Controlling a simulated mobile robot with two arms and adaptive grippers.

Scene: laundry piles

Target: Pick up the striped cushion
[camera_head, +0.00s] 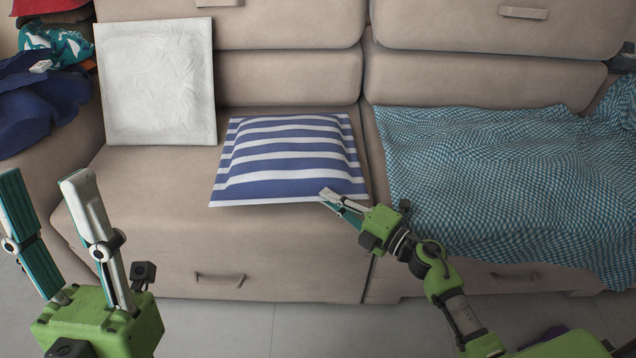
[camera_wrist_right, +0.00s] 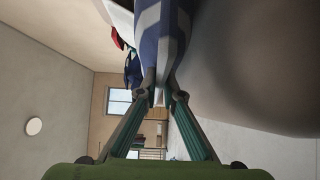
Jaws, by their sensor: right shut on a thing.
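The striped cushion (camera_head: 287,160), blue and white, lies on the sofa seat, its front edge near the seat's front. My right gripper (camera_head: 325,200) is at the cushion's front right edge. In the right wrist view the fingers (camera_wrist_right: 155,96) are closed on the edge of the striped cushion (camera_wrist_right: 160,42). My left gripper (camera_head: 42,180) is at the lower left, its two fingers spread wide apart with nothing between them. It is apart from the cushion.
A white embossed cushion (camera_head: 156,82) leans against the backrest at the left. A teal checked blanket (camera_head: 500,175) covers the right seat. Dark blue clothes (camera_head: 38,105) lie on the left armrest. The beige sofa seat (camera_head: 160,195) is bare left of the striped cushion.

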